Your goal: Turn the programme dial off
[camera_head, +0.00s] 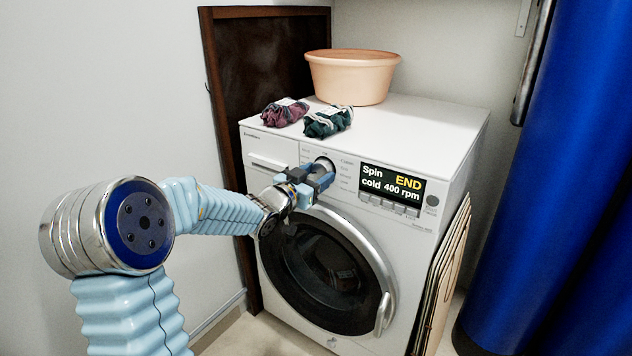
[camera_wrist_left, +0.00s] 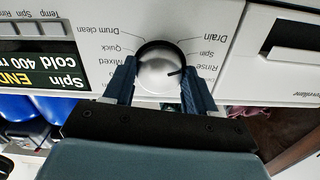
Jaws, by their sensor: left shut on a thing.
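The white washing machine (camera_head: 345,210) has a round silver programme dial (camera_head: 323,164) on its front panel. In the left wrist view, which is upside down, the dial (camera_wrist_left: 160,76) sits between the two fingers. A dark mark on its face points to the picture's right, toward the Rinse and Spin labels. My left gripper (camera_head: 318,179) is shut on the dial, with one finger on each side, also in the left wrist view (camera_wrist_left: 160,84). The display (camera_head: 391,185) reads Spin, cold, 400 rpm, END. My right gripper is not in view.
A peach basin (camera_head: 352,75) and two dark cloth bundles, one purple (camera_head: 285,111) and one green (camera_head: 328,121), lie on the machine's top. The round door (camera_head: 325,270) is closed.

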